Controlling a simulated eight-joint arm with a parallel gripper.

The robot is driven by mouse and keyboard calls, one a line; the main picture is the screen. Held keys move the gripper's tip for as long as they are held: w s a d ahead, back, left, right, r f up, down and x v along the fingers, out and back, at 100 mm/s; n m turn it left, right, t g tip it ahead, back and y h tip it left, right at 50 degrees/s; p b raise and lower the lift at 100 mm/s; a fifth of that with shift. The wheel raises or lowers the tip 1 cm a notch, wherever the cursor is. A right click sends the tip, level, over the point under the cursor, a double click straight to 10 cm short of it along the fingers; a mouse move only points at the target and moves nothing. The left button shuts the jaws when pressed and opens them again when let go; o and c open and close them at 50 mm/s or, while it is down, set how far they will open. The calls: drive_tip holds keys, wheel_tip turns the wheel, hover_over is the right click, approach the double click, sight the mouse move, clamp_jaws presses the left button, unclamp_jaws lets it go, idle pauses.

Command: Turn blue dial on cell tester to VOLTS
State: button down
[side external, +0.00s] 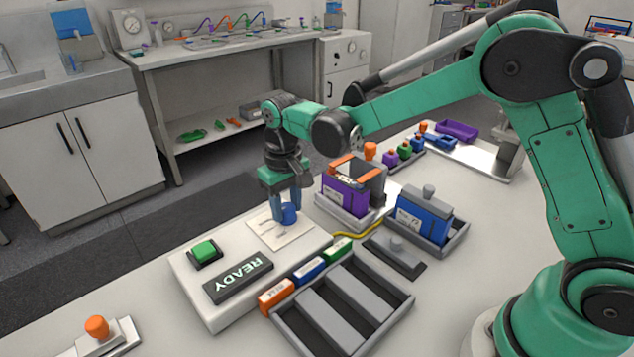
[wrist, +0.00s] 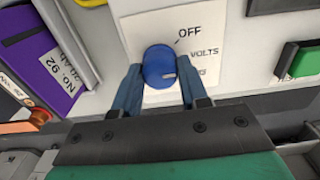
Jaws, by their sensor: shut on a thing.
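The blue dial (wrist: 159,66) stands on a cream label plate on the cell tester (side external: 205,292). The plate carries the printed words OFF (wrist: 189,31) and VOLTS (wrist: 204,51), plus a third word partly hidden below them. My gripper (wrist: 159,82) is shut on the dial, one blue-grey finger on each side. In the side view, my gripper (side external: 284,214) points straight down at the dial, which shows between the fingers.
The tester also has a green button (side external: 204,251) and a dark READY display (side external: 238,278). A purple battery block (side external: 345,196) stands close to my gripper, and a blue one (side external: 423,218) sits in a grey tray. A slotted grey tray (side external: 397,310) lies in front.

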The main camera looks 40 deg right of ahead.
sight(288, 207)
idle(0.3)
drive_tip(key=shift+c, duration=2.3)
unclamp_jaws()
drive_tip(key=shift+r, duration=2.8)
drive_tip(key=shift+r, duration=0.1)
drive_tip(key=s+d+r+t, duration=0.1)
drive_tip(key=s+d+t, duration=0.2)
drive_tip(key=s, duration=0.3)
drive_tip(key=s+d+r+t, duration=0.2)
drive_tip(key=s+t, duration=0.2)
drive_tip(key=s, duration=0.3)
drive_tip(key=shift+d, duration=0.4)
